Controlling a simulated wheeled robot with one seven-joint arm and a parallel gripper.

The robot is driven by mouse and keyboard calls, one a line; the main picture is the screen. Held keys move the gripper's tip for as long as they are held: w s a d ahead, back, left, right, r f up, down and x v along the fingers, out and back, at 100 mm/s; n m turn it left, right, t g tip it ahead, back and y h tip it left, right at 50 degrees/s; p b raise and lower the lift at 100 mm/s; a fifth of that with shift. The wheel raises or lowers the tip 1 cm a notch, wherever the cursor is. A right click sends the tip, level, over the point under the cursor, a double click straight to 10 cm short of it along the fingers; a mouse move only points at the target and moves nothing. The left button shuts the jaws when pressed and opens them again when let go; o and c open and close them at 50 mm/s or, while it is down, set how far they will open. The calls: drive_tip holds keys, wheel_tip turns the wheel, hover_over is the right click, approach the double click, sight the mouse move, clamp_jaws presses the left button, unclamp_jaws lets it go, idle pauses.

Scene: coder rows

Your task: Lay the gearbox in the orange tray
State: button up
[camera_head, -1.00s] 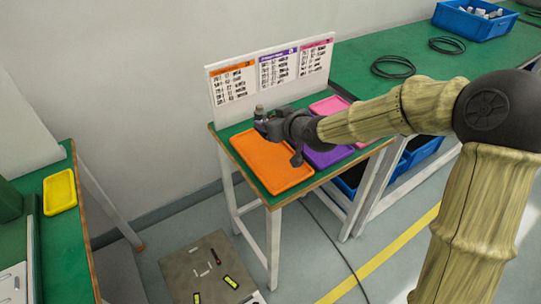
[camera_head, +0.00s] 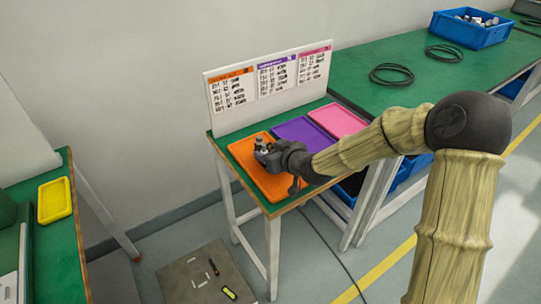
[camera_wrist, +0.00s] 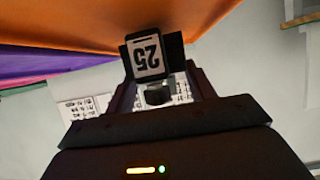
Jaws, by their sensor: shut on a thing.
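The orange tray (camera_head: 244,151) lies on the left of the green table, below the label board. My gripper (camera_head: 263,148) is over the tray's right side in the head view. It is shut on the gearbox (camera_head: 260,143), a small grey piece that is partly hidden by the gripper. In the wrist view the gearbox (camera_wrist: 148,57) shows between the fingers, dark with a white label reading 25. The orange tray (camera_wrist: 200,15) fills the top of that view. I cannot tell whether the gearbox touches the tray.
A purple tray (camera_head: 303,130) and a pink tray (camera_head: 338,119) lie to the right of the orange one. The white label board (camera_head: 268,84) stands behind them. A yellow tray (camera_head: 55,200) is on the left bench. A blue crate (camera_head: 467,30) and cables (camera_head: 391,74) are on the far bench.

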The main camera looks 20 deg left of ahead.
drive_tip(key=shift+f, duration=0.65)
drive_tip(key=shift+f, duration=0.1)
drive_tip(key=o, duration=1.4)
drive_tip(key=shift+s+d+r, duration=0.1)
drive_tip(key=shift+d+r, duration=0.05)
drive_tip(key=shift+r, duration=0.05)
drive_tip(key=p+v, duration=0.1)
drive_tip(key=v, duration=1)
drive_tip(key=shift+s+d+r+p, duration=0.1)
drive_tip(key=shift+s+d+p, duration=0.05)
drive_tip(key=shift+s+p, duration=0.2)
drive_tip(key=shift+w, duration=0.1)
